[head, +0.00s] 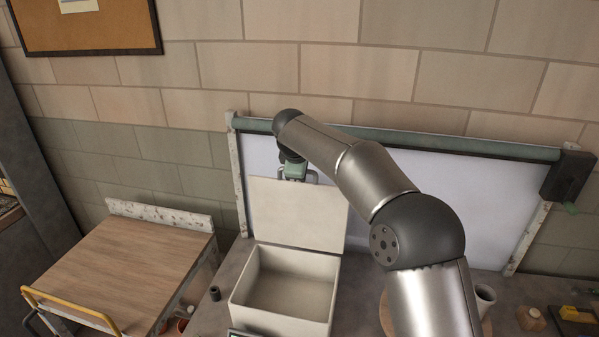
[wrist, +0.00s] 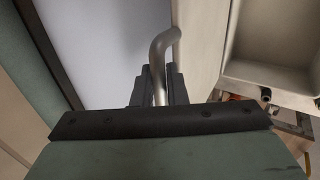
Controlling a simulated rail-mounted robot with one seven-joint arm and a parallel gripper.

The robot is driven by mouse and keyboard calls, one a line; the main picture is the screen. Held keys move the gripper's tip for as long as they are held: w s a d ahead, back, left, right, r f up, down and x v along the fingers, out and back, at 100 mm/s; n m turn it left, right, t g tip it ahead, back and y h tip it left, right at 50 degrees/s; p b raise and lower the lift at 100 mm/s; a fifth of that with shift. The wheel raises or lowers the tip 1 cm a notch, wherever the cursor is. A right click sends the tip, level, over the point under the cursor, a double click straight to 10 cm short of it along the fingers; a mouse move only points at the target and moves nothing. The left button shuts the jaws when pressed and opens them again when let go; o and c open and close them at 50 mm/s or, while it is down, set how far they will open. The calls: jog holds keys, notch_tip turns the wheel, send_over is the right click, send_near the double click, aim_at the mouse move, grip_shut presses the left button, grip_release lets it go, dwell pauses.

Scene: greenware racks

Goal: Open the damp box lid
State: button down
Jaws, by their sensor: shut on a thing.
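The damp box (head: 285,297) is a cream, open-topped box on the counter in the head view, and its inside looks empty. Its lid (head: 298,213) stands raised, roughly upright, along the box's back edge. My gripper (head: 295,172) is at the lid's top edge in the head view, its fingertips partly hidden. In the wrist view my gripper (wrist: 159,88) is shut on a bent metal handle (wrist: 163,47). The lid's pale panel (wrist: 203,45) is right beside the handle there, with the box (wrist: 275,45) farther right.
A white panel in a green-topped frame (head: 450,150) stands close behind the lid. A wooden-topped cart (head: 120,262) is at the left.

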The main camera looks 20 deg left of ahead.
jog(key=c, duration=1.9)
grip_release()
jog(key=b+v, duration=0.2)
jog(key=v, duration=1.5)
jog(key=shift+r+b, duration=0.3)
jog(key=shift+b, duration=0.1)
jog(key=shift+d, duration=0.1)
